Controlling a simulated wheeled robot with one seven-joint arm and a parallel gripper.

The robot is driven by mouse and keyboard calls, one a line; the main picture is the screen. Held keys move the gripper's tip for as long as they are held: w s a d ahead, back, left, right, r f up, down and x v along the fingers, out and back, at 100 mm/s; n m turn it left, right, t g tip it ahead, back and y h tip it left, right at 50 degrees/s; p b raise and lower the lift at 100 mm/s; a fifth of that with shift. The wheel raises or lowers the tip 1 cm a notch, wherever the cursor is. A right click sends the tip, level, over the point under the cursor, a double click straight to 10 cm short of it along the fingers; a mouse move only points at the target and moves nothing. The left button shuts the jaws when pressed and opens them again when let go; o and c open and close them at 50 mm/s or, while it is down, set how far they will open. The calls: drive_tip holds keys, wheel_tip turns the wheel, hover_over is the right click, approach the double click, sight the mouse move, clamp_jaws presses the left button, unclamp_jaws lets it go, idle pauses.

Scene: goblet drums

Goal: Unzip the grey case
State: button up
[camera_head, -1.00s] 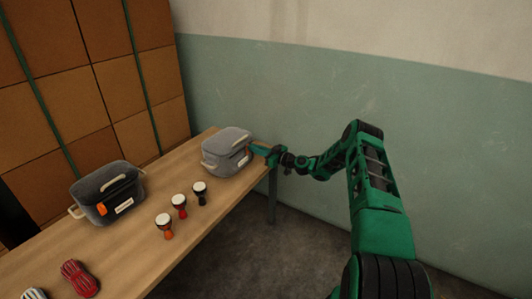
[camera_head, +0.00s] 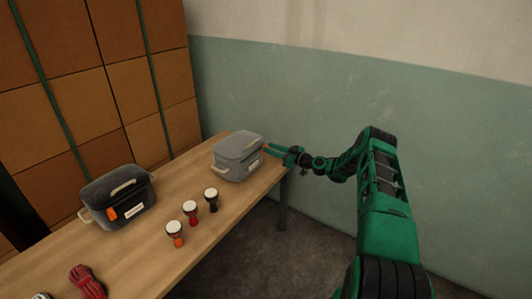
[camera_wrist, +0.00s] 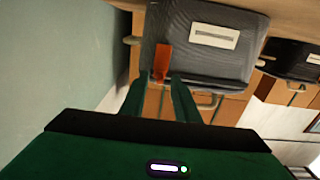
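The grey case (camera_head: 238,158) stands upright near the far end of the table, and its lid looks closed. In the wrist view the same case (camera_wrist: 215,68) appears upside down, with a white label and an orange pull tab (camera_wrist: 162,62). My gripper (camera_head: 267,149) is at the case's right side. In the wrist view my gripper (camera_wrist: 161,77) has its fingers spread, with the lower end of the orange tab between the tips. A gap seems to remain around the tab. I cannot tell whether either finger touches it.
The wooden table (camera_head: 165,255) holds a dark case (camera_head: 120,200), several small goblet drums (camera_head: 190,212) in front of the cases, and a red striped item (camera_head: 85,283) at the near end. A wall stands close behind the grey case and my arm.

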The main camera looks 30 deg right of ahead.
drive_tip(key=shift+d, duration=0.15)
drive_tip(key=v, duration=1)
drive_tip(key=shift+s+d, duration=0.15)
drive_tip(key=shift+s, duration=0.2)
drive_tip(key=s+a+r+n+g, duration=0.1)
drive_tip(key=s+a+r+g, duration=0.1)
drive_tip(key=a+r+g, duration=0.5)
drive_tip(key=s+a+r+m+g+h, duration=0.1)
drive_tip(key=s+a+r+g+h, duration=0.15)
drive_tip(key=s, duration=0.25)
drive_tip(key=s+a+r+m+g+h, duration=0.1)
drive_tip(key=s+a+r+h, duration=0.1)
drive_tip(key=s+r, duration=0.3)
drive_tip(key=s+a+r+m+g+h, duration=0.1)
drive_tip(key=s+r+m, duration=0.2)
drive_tip(key=s, duration=1.1)
drive_tip(key=s+a+r+m+g+h, duration=0.1)
drive_tip(key=s+r+m, duration=0.3)
drive_tip(key=s, duration=1)
drive_tip(key=s+a+r+m+g+h, duration=0.2)
drive_tip(key=s+a+r+m+g, duration=0.1)
drive_tip(key=s, duration=1.1)
drive_tip(key=shift+s+r+m, duration=0.2)
drive_tip(key=shift+s+m, duration=0.15)
drive_tip(key=shift+m, duration=0.25)
